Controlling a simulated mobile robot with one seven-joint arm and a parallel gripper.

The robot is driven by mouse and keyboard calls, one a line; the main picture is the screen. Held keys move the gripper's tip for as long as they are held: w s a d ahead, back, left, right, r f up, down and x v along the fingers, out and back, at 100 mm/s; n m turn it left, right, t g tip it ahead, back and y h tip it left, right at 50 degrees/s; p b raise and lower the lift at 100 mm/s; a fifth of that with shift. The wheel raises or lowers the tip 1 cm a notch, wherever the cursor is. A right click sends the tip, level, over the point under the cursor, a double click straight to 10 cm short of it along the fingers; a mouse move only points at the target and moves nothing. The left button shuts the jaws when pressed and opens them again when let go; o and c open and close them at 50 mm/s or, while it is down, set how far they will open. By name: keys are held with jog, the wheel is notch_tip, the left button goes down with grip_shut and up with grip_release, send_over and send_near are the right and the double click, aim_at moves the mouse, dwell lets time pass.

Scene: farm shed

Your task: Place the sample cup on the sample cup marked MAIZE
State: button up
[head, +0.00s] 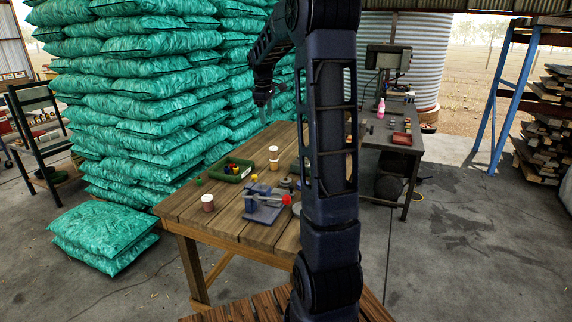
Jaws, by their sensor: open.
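A small white sample cup (207,203) with a reddish-brown part stands upright near the table's left front edge. Farther back, what look like two white-and-orange sample cups (274,158) show one above the other; I cannot tell whether they are stacked or one stands behind the other. No lettering is readable, so I cannot tell which cup is marked MAIZE. My gripper (263,98) hangs above the far part of the table, higher than these cups, with its jaws open. Nothing shows between them. My arm hides part of the table's right side.
The wooden table (180,208) also bears a green tray (232,178) with small items and a blue device with a red knob (265,205). Teal sacks (140,100) are piled behind it. A dark bench (388,138) stands at right.

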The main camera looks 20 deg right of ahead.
jog(key=s+a+r+m+t, duration=0.1)
jog(key=s+a+r+m, duration=0.2)
jog(key=s, duration=0.8)
jog(key=s+a+f+m, duration=0.1)
jog(key=s+f+m, duration=0.1)
jog(key=s, duration=0.7)
jog(key=s+a+f+m+t, duration=0.1)
jog(key=s+a+f+m, duration=0.1)
jog(key=s, duration=0.7)
jog(key=s+a+f+m+t+y, duration=0.1)
jog(key=s+f+m, duration=0.1)
jog(key=s, duration=0.7)
jog(key=shift+a+f+m, duration=0.25)
jog(key=shift+a+m, duration=0.05)
jog(key=shift+m, duration=0.2)
jog(key=shift+s, duration=0.1)
